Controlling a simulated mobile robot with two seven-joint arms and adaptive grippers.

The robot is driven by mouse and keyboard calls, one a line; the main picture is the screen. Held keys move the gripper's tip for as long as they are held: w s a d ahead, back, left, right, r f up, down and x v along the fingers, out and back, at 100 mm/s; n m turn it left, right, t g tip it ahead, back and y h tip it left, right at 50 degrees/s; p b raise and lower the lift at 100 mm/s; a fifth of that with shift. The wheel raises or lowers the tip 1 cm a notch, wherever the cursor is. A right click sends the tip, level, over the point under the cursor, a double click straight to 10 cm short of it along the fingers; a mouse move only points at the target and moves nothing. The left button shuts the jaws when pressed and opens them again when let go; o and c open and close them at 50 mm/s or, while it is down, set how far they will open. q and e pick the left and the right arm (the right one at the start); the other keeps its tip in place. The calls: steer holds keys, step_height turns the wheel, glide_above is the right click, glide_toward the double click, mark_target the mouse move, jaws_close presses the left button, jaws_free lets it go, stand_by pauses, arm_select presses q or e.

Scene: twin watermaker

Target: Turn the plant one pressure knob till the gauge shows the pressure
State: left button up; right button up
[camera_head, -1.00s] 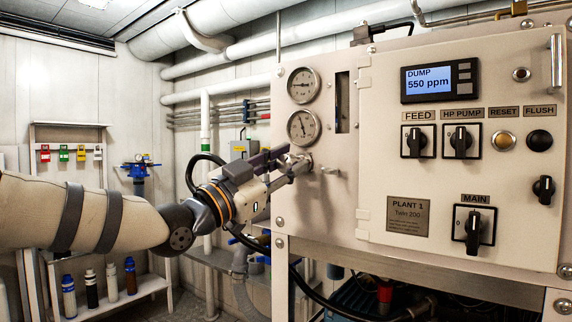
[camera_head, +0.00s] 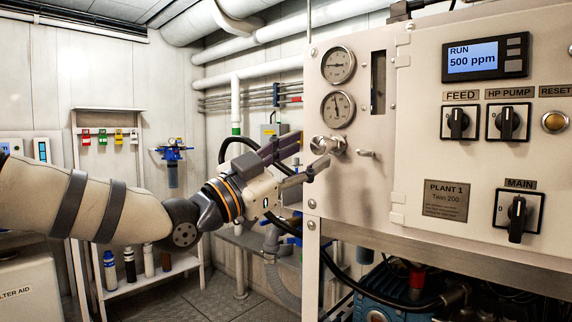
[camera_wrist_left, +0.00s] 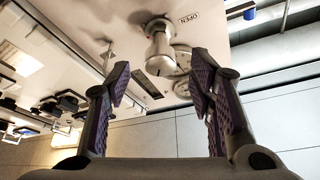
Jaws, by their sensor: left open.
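The plant one pressure knob (camera_head: 328,145) is a round metal knob on the left end of the pale panel, below two gauges. The lower gauge (camera_head: 337,109) has its needle pointing nearly straight up; its numbers are too small to read. The upper gauge (camera_head: 338,65) has its needle pointing left. My left gripper (camera_head: 308,153) is open just left of the knob. In the left wrist view the knob (camera_wrist_left: 159,50) stands ahead, between the open fingers (camera_wrist_left: 160,82) and apart from both. My right gripper is not in view.
The display (camera_head: 485,58) reads RUN 500 ppm. The FEED (camera_head: 457,123), HP PUMP (camera_head: 509,122) and MAIN (camera_head: 517,216) switches are on the panel. A small lever (camera_head: 366,153) sticks out right of the knob. Pipes and a bottle shelf (camera_head: 165,268) are behind my arm.

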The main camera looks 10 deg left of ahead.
arm_select(q)
steer(key=v, duration=0.7)
steer(key=shift+s+a, duration=0.15)
steer(key=shift+f, duration=0.1)
